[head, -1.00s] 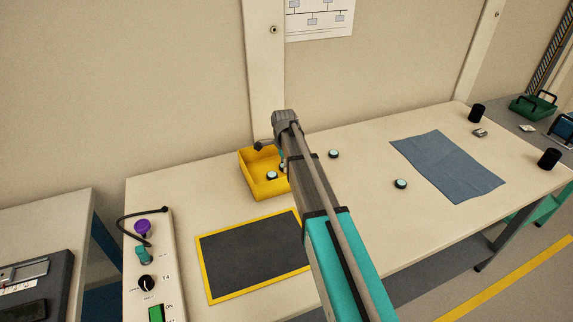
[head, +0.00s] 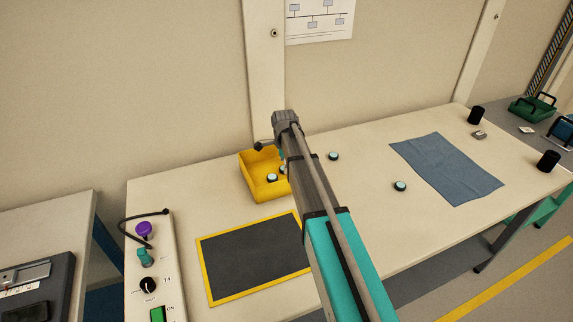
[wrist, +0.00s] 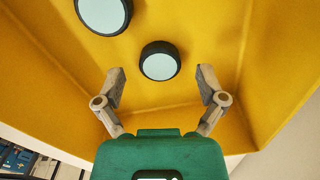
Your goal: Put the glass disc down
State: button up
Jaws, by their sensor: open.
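Two glass discs with dark rims and pale faces lie in the yellow bin (head: 247,180). In the wrist view, one disc (wrist: 160,66) is centred between and slightly beyond my fingertips, and the other disc (wrist: 103,12) is cut by the top edge. In the head view one disc (head: 272,178) is clear, and the other (head: 283,169) is partly hidden by my arm. My gripper (wrist: 160,74) is open and empty, pointing into the bin. Gaps show between both fingers and the centred disc. The head view mostly hides my gripper behind my arm.
Two more discs lie on the table, one (head: 333,156) right of my arm and one (head: 400,186) near the blue cloth (head: 446,168). A yellow-edged dark mat (head: 252,262) lies in front of the bin. A control box (head: 175,262) stands at left. Black cylinders (head: 476,115) stand at right.

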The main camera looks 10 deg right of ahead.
notch_tip(320, 180, up, 11)
jog(key=p, duration=1)
jog(key=shift+r+p, duration=0.15)
jog(key=shift+p, duration=0.2)
dwell(0.3)
jog(key=shift+s, duration=0.1)
jog(key=s+d+n, duration=0.1)
jog(key=s+n, duration=1.7)
jog(key=s, duration=0.9)
jog(key=shift+d, duration=0.3)
